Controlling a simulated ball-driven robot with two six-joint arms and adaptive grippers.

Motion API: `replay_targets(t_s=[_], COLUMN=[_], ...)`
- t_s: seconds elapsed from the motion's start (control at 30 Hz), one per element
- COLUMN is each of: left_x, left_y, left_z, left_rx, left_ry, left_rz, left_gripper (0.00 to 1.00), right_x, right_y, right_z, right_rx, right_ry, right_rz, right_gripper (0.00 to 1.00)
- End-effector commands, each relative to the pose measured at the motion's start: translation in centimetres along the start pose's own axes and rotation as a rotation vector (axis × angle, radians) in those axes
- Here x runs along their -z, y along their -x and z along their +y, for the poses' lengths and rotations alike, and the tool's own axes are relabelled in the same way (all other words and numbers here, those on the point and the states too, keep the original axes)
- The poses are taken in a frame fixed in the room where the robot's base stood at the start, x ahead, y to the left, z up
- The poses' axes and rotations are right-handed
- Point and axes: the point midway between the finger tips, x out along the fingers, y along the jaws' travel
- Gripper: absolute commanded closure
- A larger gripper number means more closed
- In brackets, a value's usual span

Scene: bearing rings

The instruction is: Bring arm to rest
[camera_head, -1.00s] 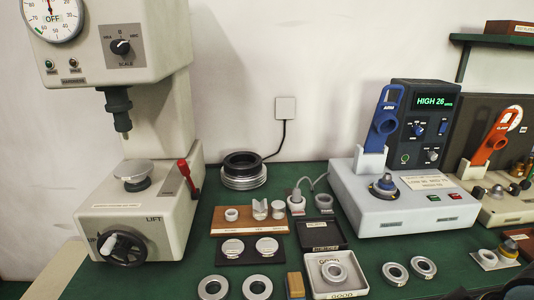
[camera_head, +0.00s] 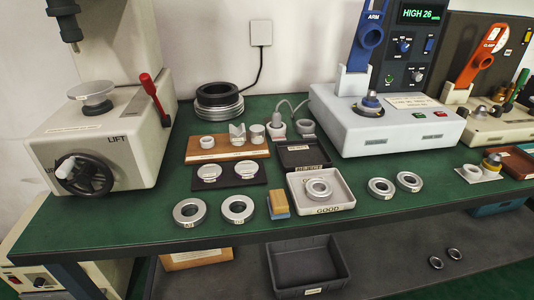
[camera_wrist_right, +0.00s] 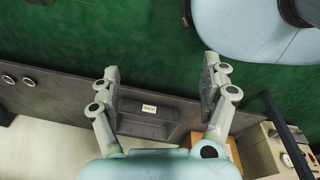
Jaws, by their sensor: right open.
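My right gripper (camera_wrist_right: 158,82) shows in the right wrist view, with its two fingers spread wide and nothing between them. Green table surface (camera_wrist_right: 110,40) and a dark grey bin (camera_wrist_right: 150,120) lie beyond the fingers. Neither gripper shows in the head view. My left gripper is in no frame. In the head view a ring (camera_head: 318,188) lies in the white GOOD tray (camera_head: 330,209). Two rings, one (camera_head: 190,212) and another (camera_head: 238,209), lie at the front left, and two more, one (camera_head: 381,188) and another (camera_head: 409,181), lie right of the tray.
The hardness tester (camera_head: 100,140) stands at the left and the white meter station (camera_head: 385,130) at the back right. A dark bin (camera_head: 308,265) and two rings, one (camera_head: 436,262) and another (camera_head: 454,253), sit on the lower shelf.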

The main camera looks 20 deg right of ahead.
Motion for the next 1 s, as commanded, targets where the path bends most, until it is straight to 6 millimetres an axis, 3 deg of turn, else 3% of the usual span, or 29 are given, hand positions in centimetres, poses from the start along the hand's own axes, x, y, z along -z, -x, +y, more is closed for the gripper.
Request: replay_targets(t_s=[0.03,0.1,0.23,1.0], left_x=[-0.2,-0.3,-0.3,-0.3], left_y=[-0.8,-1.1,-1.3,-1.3], left_z=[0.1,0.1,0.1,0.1], left_rx=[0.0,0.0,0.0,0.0], left_ry=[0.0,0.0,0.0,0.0], left_rz=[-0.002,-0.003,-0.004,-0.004], left_gripper=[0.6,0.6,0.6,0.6], right_x=[-2.0,-3.8,-5.5,-5.5], right_y=[-1.5,-2.3,-2.8,-2.8], right_z=[-0.2,-0.3,-0.4,-0.4], right_rx=[0.001,0.002,0.003,0.003], right_ry=[-0.002,-0.003,-0.004,-0.004], right_rz=[-0.015,-0.022,-0.029,-0.029], right_gripper=[0.21,0.21,0.21,0.21])
